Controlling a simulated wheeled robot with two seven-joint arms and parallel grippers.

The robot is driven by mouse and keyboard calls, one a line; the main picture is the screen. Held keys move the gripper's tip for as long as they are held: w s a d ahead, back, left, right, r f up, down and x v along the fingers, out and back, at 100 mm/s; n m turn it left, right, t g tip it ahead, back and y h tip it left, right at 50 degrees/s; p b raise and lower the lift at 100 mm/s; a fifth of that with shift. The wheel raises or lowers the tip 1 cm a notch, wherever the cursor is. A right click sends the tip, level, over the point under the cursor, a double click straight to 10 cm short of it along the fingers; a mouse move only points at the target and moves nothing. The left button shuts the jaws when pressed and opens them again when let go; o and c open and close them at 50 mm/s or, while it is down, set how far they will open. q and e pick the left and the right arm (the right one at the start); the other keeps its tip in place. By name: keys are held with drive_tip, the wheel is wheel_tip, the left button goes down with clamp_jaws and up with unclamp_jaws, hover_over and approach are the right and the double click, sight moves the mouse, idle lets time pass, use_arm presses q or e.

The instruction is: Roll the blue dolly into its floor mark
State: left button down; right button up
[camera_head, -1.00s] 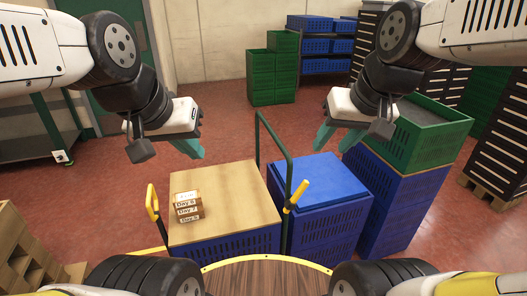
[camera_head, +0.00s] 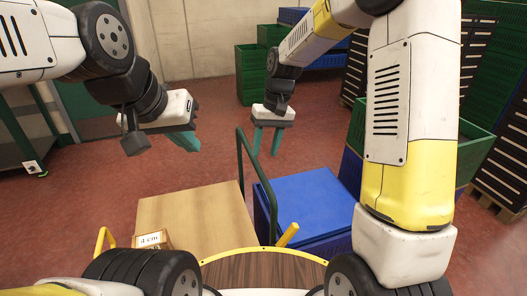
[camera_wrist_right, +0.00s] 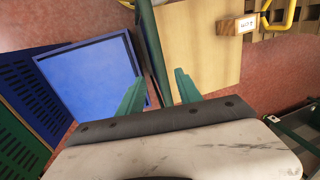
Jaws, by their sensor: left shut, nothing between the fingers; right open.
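A cart with a flat wooden top (camera_head: 190,215) stands before me, a green push bar (camera_head: 258,190) rising at its right side. Beside it stands a stack with a blue lid (camera_head: 310,200); I cannot tell for certain which is the blue dolly. No floor mark shows clearly. My left gripper (camera_head: 188,141) is shut and empty, above and behind the wooden top. My right gripper (camera_head: 265,150) is open, beyond the bar's top end. In the right wrist view the green bar (camera_wrist_right: 151,40) runs between the open fingers (camera_wrist_right: 160,90); I see no grip on it.
A small labelled box (camera_head: 150,240) sits on the wooden top. Yellow handles (camera_head: 289,234) stick up near the front. A green crate (camera_head: 440,135) tops a stack at right, partly hidden by my right arm. Red floor (camera_head: 180,175) is open behind the cart.

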sight(261, 170)
drive_tip(key=f, duration=0.2)
drive_tip(key=a+f, duration=0.1)
drive_tip(key=f, duration=0.4)
drive_tip(key=shift+s+a, duration=0.15)
drive_tip(key=shift+s, duration=0.1)
clamp_jaws()
drive_tip(key=shift+r, duration=0.1)
idle(1.0)
